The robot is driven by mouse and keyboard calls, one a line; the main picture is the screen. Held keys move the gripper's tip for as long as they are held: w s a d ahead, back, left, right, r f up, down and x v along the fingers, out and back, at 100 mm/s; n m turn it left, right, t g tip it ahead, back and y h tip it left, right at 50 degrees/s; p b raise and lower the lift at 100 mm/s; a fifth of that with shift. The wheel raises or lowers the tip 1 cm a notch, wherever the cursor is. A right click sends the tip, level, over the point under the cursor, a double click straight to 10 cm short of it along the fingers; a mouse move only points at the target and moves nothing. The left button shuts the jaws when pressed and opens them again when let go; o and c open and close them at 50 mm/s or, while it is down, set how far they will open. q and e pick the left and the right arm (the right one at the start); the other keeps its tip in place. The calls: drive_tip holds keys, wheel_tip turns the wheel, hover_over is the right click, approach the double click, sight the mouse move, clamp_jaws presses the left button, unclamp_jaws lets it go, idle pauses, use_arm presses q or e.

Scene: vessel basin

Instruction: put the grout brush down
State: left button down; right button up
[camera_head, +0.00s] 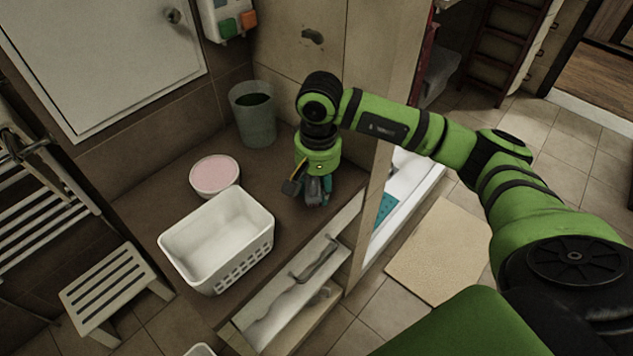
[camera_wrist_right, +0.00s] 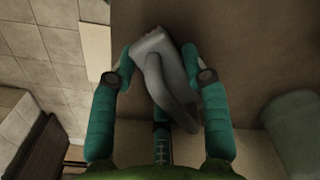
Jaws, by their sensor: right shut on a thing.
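My right gripper (camera_head: 315,192) points down over the brown counter, in front of the tumbler. In the right wrist view its two teal fingers (camera_wrist_right: 158,56) are closed on either side of a pale grey, curved object, the grout brush (camera_wrist_right: 173,90). Its broad, lighter end lies between the fingertips and its rounded end points back toward the palm. The brown counter (camera_head: 165,205) shows behind the brush; I cannot tell whether the brush touches it. In the head view the brush is mostly hidden by the gripper. My left gripper is not in view.
A white basket (camera_head: 213,228) stands at the counter's front, with a round pink-topped tub (camera_head: 215,173) behind it. A grey-green tumbler (camera_head: 253,120) stands near the back wall. A wooden partition (camera_head: 372,200) rises close right of my gripper. Bare counter shows between basket and gripper.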

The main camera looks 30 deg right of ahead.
sight(318, 186)
drive_tip(key=shift+f, duration=0.2)
drive_tip(key=o, duration=1)
drive_tip(key=shift+r, duration=0.1)
drive_tip(key=shift+r, duration=0.35)
wheel_tip(318, 186, up, 12)
drive_tip(key=shift+s+d+f+b, duration=0.1)
drive_tip(key=shift+d+f+b, duration=0.1)
drive_tip(key=shift+b, duration=0.95)
